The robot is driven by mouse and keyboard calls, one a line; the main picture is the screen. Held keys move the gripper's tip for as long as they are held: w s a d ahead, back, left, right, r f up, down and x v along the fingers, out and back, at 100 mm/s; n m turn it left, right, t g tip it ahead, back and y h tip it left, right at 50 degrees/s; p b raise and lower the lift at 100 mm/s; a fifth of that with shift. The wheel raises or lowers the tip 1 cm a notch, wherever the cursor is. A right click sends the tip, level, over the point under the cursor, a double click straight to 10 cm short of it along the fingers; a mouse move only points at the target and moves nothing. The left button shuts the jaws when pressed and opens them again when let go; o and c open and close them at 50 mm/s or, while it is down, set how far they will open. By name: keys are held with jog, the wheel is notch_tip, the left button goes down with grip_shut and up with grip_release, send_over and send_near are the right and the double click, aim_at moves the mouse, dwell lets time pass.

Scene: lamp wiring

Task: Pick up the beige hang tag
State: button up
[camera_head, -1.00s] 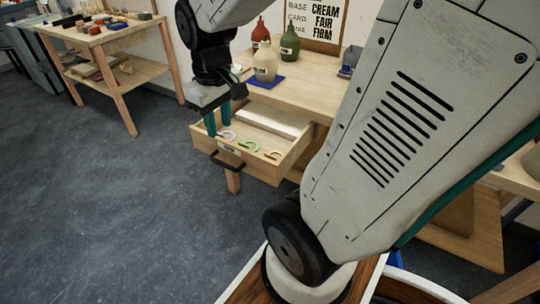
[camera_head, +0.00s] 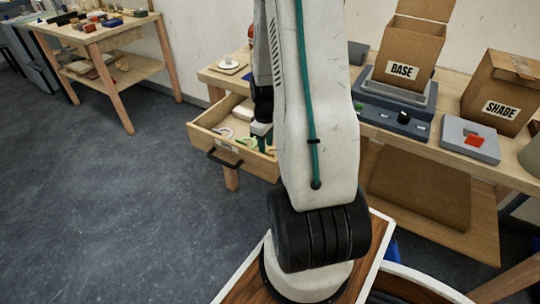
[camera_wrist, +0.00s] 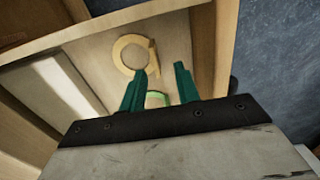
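The beige hang tag (camera_wrist: 121,46) lies flat on the drawer floor in the wrist view, a ring-like shape with a short straight piece at its right side. My gripper (camera_wrist: 159,80) has two teal fingers spread apart with nothing between the tips. The beige tag shows beyond the fingertips, up and to the left of the gap. A green tag (camera_wrist: 155,99) shows between the fingers, partly hidden by my gripper. In the head view, my gripper (camera_head: 263,140) is over the right part of the open drawer (camera_head: 205,137), largely hidden by my arm.
A white tag (camera_head: 223,132) lies in the drawer's left part. A pale block (camera_wrist: 65,85) lies in the drawer. The BASE box (camera_head: 407,55) and SHADE box (camera_head: 500,92) stand on the bench to the right.

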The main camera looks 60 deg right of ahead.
aim_at(267, 152)
jog(key=f, duration=0.5)
jog(key=shift+s+d+f, duration=0.1)
jog(key=shift+d, duration=0.2)
grip_shut()
